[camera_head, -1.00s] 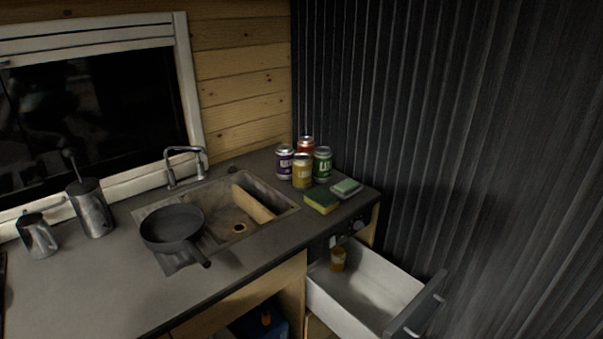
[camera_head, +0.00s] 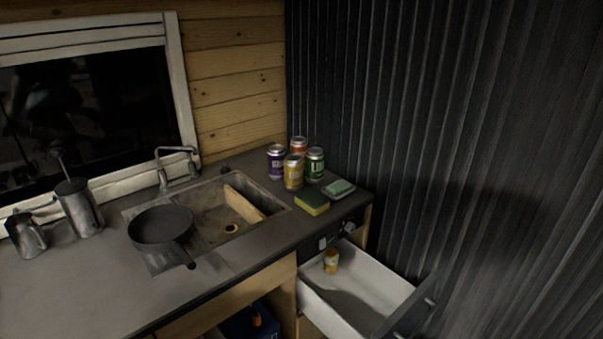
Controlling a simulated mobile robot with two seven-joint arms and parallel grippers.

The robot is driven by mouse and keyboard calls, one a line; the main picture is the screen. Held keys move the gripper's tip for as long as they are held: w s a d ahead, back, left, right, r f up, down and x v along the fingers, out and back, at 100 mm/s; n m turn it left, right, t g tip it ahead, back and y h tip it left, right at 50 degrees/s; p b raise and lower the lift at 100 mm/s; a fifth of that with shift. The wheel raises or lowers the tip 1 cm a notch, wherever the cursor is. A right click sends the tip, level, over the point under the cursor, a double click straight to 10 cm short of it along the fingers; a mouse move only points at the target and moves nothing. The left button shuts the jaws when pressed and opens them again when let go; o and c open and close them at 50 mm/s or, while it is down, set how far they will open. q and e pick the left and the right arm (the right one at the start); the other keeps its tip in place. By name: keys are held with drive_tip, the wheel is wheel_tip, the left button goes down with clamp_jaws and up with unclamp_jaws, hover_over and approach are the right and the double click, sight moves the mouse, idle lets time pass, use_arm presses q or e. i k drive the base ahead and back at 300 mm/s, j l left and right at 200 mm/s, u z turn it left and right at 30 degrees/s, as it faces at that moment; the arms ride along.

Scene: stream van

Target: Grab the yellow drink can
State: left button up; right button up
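The yellow drink can (camera_head: 294,172) stands upright on the counter, right of the sink, at the front of a tight cluster of cans. A purple can (camera_head: 277,161) is behind it to the left, a green can (camera_head: 315,164) to its right, and an orange-red can (camera_head: 298,146) behind, partly hidden. Neither of my grippers shows in the head view.
A sponge (camera_head: 312,202) and a soap dish (camera_head: 339,188) lie right of the cans. The sink (camera_head: 216,199) with a pan (camera_head: 161,225) on its edge is to the left. An open drawer (camera_head: 372,277) holding a small orange jar (camera_head: 331,261) juts out below. A ribbed dark wall (camera_head: 440,140) bounds the right.

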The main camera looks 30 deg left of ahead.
sight(293, 163)
drive_tip(key=i+l, duration=0.25)
drive_tip(key=l, duration=0.15)
drive_tip(key=i+l, duration=0.3)
drive_tip(key=l+u, duration=0.15)
drive_tip(key=u, duration=0.25)
drive_tip(key=i+l+u, duration=0.1)
drive_tip(key=u, duration=0.25)
drive_tip(key=l+u, duration=0.15)
drive_tip(key=u, duration=0.25)
